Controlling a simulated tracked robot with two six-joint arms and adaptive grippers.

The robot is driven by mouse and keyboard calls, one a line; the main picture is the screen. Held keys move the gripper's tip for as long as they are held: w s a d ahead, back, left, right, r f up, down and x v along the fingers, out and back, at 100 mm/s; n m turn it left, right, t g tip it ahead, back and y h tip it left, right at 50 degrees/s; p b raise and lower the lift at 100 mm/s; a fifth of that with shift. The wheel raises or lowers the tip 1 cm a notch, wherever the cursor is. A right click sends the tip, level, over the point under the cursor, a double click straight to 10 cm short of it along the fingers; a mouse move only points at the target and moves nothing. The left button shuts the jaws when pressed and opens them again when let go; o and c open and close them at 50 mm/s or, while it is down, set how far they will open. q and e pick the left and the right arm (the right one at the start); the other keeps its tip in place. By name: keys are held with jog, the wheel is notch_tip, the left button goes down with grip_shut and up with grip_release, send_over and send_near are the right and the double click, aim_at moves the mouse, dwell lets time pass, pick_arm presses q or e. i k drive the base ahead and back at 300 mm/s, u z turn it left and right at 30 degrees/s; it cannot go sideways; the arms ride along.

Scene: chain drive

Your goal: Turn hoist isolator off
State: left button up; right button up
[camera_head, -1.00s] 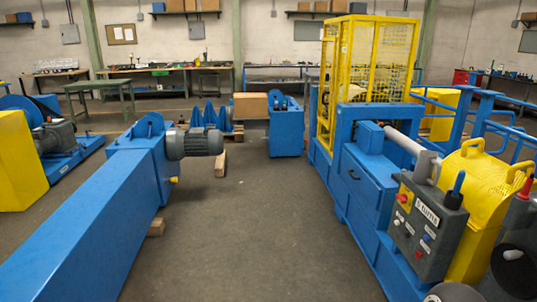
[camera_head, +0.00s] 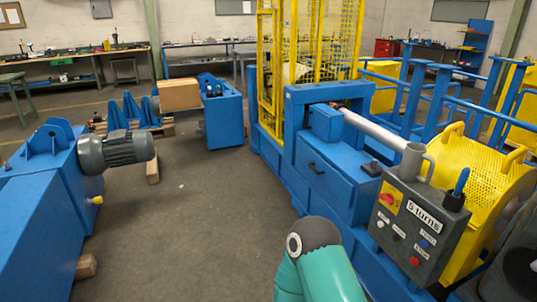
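A grey control box (camera_head: 425,225) is mounted on the blue machine at the right, in front of a yellow perforated guard. The likely hoist isolator, a red rotary knob on a yellow plate (camera_head: 388,201), sits at the upper left of its face. The knob's exact angle is too small to read. The face also carries a "5 turns" label and several small buttons, one red (camera_head: 414,261) at the bottom. A teal arm link of mine with a dark rounded joint rises at bottom centre, left of and below the box. Neither gripper shows.
A blue-handled lever (camera_head: 459,190) stands on the box's right top. The yellow guard (camera_head: 487,165) and a grey pipe (camera_head: 375,130) lie behind it. A yellow mesh cage (camera_head: 335,50) stands farther back. Open floor (camera_head: 205,225) lies left, with a blue beam and grey motor (camera_head: 115,150) beyond.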

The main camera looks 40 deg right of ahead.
aim_at(388, 199)
jog(key=z, duration=0.3)
jog(key=i, duration=1.3)
jog(key=z, duration=1)
jog(key=i, duration=0.7)
jog(key=z, duration=0.4)
jog(key=k, duration=0.95)
jog(key=z, duration=0.2)
jog(key=i, duration=0.95)
jog(key=u, duration=0.1)
